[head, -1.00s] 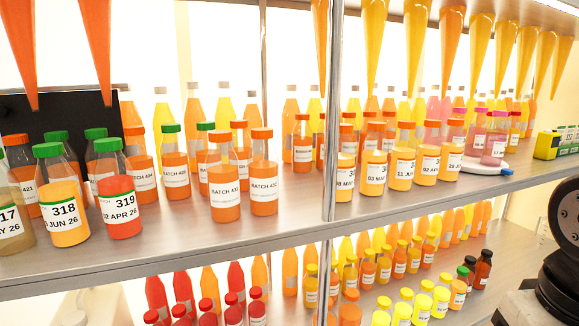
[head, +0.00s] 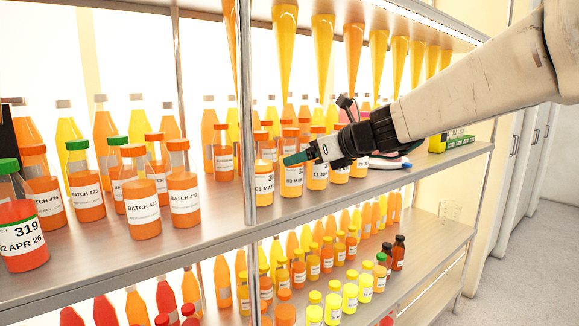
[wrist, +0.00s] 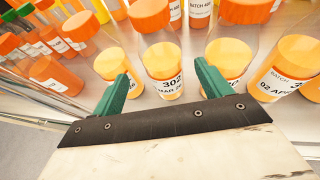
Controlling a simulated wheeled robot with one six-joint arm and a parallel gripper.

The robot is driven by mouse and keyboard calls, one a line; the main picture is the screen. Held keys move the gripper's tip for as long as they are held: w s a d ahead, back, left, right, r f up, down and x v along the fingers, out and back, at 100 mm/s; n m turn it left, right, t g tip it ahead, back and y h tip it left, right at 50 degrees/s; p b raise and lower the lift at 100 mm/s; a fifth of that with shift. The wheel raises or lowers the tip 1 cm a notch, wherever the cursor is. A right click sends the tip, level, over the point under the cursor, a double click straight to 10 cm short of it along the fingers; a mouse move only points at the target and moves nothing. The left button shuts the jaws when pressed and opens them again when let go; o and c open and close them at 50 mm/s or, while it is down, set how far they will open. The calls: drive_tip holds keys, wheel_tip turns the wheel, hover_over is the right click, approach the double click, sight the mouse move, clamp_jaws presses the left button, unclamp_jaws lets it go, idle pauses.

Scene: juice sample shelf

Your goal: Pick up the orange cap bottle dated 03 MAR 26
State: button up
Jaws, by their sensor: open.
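The bottle with the 03 MAR label (head: 292,180) stands on the upper shelf with an orange cap and yellow-orange juice. In the wrist view a bottle marked 302 with "MAR 26" (wrist: 163,72) stands upright ahead of the opening between the fingers; its day number is not clear. Its orange cap (wrist: 150,14) is near the top edge. My gripper (head: 301,157) has green fingers, reaches in from the right, and shows in the wrist view (wrist: 161,78) open and empty. I cannot tell whether a finger touches a bottle.
Similar orange-capped bottles stand close on both sides, one at left (wrist: 112,63) and one at right (wrist: 224,58). A metal post (head: 247,110) rises left of the row. Orange and yellow cones (head: 323,50) hang above. The shelf front (head: 185,240) is bare.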

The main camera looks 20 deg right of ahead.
drive_tip(key=x, duration=0.7)
drive_tip(key=shift+w+r, duration=0.1)
drive_tip(key=shift+w, duration=0.2)
drive_tip(key=shift+c, duration=0.4)
drive_tip(key=c, duration=1.2)
drive_tip(key=shift+o, duration=0.2)
drive_tip(key=shift+r, duration=0.1)
